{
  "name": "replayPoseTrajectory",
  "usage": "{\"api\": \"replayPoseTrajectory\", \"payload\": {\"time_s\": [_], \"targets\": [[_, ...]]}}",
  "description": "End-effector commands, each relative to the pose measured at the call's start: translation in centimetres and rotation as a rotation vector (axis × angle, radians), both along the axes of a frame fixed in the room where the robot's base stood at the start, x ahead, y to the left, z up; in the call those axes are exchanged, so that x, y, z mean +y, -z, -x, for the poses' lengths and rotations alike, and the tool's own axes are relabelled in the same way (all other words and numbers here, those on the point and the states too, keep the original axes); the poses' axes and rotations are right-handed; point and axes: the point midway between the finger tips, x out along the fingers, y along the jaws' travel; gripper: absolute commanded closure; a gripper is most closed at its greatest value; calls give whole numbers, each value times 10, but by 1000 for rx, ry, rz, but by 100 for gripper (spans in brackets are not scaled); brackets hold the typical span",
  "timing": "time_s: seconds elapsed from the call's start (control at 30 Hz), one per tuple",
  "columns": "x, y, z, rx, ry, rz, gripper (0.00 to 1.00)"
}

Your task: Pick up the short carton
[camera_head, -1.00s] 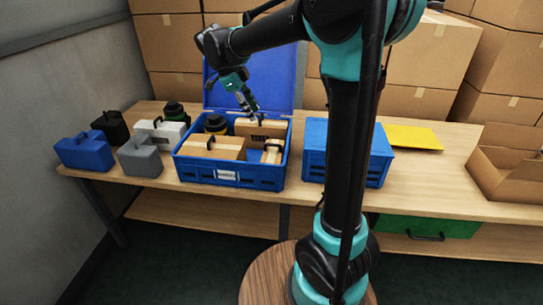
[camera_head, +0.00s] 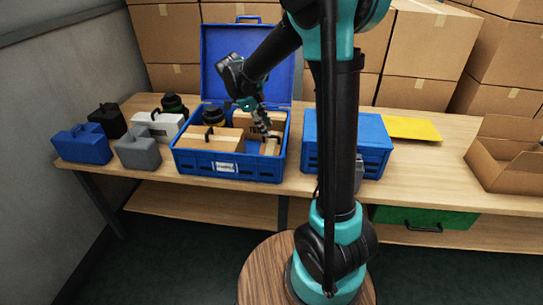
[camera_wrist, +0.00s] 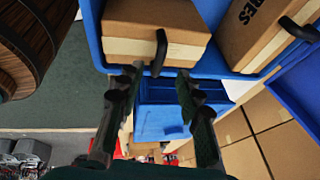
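The short carton (camera_head: 269,148) is a small tan box at the right front of the open blue crate (camera_head: 228,171), partly covered by my gripper. In the wrist view, a tan carton with a black handle (camera_wrist: 158,25), which appears to be the short one, is at the top. My gripper (camera_head: 265,131) is over the right part of the crate. In the wrist view my gripper (camera_wrist: 157,72) is open, its fingertips on either side below the handle (camera_wrist: 160,52). The handle does not look gripped. Whether the fingers touch the carton is unclear.
A closed blue crate (camera_head: 373,146) is close on the right. Several handled cases (camera_head: 82,146) stand to the left.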

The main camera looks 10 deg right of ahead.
Motion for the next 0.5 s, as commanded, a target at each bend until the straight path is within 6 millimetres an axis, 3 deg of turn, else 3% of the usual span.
{"api": "replayPoseTrajectory", "payload": {"time_s": [0.3,0.5], "targets": [[-23,36,2,0,1,0,64],[-25,41,2,0,-1,0,64]]}}
